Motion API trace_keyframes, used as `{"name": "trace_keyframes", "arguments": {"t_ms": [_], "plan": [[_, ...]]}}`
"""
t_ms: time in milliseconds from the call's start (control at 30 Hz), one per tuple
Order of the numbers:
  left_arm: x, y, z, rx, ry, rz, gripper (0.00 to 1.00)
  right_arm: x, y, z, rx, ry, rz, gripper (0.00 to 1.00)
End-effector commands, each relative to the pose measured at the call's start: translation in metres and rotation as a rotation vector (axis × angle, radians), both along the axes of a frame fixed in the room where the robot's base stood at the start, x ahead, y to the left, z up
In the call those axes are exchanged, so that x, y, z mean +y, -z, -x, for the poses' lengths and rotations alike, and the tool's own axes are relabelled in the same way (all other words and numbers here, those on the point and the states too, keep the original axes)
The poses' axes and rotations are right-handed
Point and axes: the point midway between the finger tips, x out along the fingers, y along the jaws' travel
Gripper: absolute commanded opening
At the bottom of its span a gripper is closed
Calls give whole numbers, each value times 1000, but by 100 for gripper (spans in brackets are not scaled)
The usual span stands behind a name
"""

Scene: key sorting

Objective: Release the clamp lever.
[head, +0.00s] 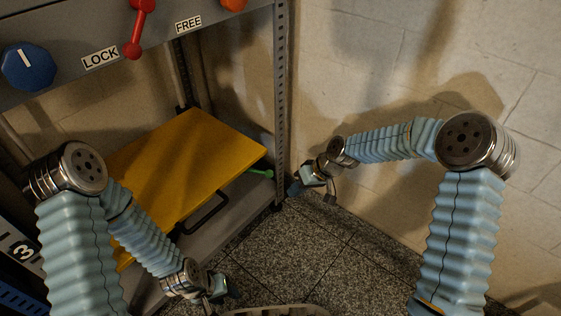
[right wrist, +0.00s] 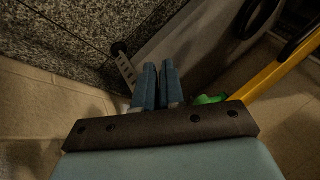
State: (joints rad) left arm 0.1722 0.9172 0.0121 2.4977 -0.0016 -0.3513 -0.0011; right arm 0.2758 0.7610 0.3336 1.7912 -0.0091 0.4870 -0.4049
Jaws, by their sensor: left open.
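A red lever with ball ends (head: 137,30) is on the grey panel at the top left of the head view. It hangs downward, its lower ball between the LOCK label (head: 100,58) and the FREE label (head: 188,24), closer to LOCK. My left gripper (head: 222,293) is open and low in the head view, well below the lever and apart from it. My right gripper (head: 297,186) is at the right of the rack, also far from the lever. Its two blue fingers (right wrist: 158,86) stand close together in the right wrist view with nothing visible between them.
A blue knob (head: 28,66) and an orange part (head: 233,4) are on the same panel. A yellow board (head: 185,165) with a dark handle lies on the shelf below. A green piece (head: 260,172) is near my right gripper. A rack post (head: 281,100) stands between.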

Motion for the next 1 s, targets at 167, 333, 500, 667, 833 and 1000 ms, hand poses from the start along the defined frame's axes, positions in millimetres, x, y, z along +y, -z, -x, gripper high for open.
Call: {"name": "trace_keyframes", "arguments": {"t_ms": [167,333,500,667,833,1000], "plan": [[0,-12,1,2,2,0,43,-13,-85,-40,-93,-119,-25,0],[0,-14,1,3,2,1,43,-18,-114,-49,-123,-167,-32,0],[0,-13,1,3,2,1,43,-19,-115,-49,-124,-172,-33,0],[0,-13,1,3,2,1,43,-18,-114,-49,-123,-171,-33,0],[0,-10,1,4,1,1,43,-10,-103,-51,-122,-173,-33,0],[0,-3,1,2,1,0,43,8,-78,-55,-121,-173,-33,0]]}}
